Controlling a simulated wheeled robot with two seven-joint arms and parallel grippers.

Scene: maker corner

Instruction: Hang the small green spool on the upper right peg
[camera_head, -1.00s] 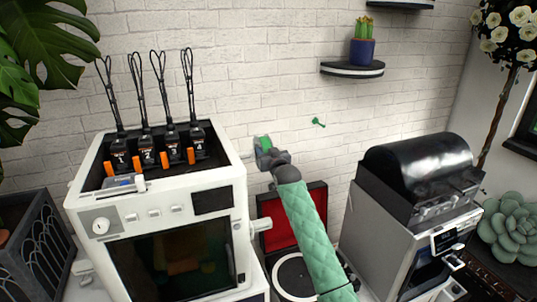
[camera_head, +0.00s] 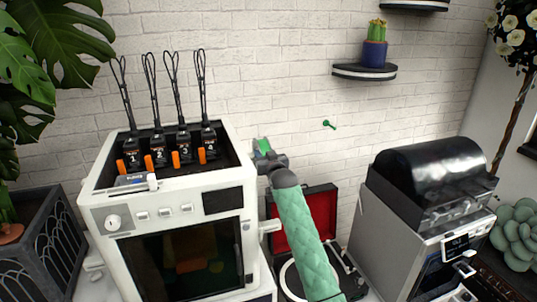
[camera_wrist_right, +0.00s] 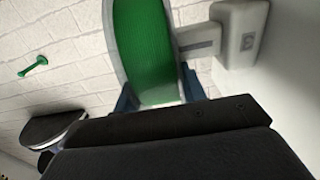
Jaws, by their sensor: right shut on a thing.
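My right gripper (camera_head: 266,157) is shut on the small green spool (camera_head: 263,146), held by the upper right side of the white printer. In the right wrist view the spool (camera_wrist_right: 145,50) has a wide green winding with pale rims, between the dark fingers. A pale bar with a block-like base (camera_wrist_right: 240,32) reaches to the spool's right side there; I cannot tell if it enters the spool's hole. A white peg (camera_head: 270,226) sticks out lower on the printer's right side. My left gripper is not in view.
The white printer (camera_head: 170,215) with several black cartridges stands left. An open red-lined record player (camera_head: 318,215) is below my right arm. A green wall knob (camera_head: 329,125) and a dark shelf (camera_head: 364,72) with a cactus are on the wall. A grey machine (camera_head: 400,225) stands right.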

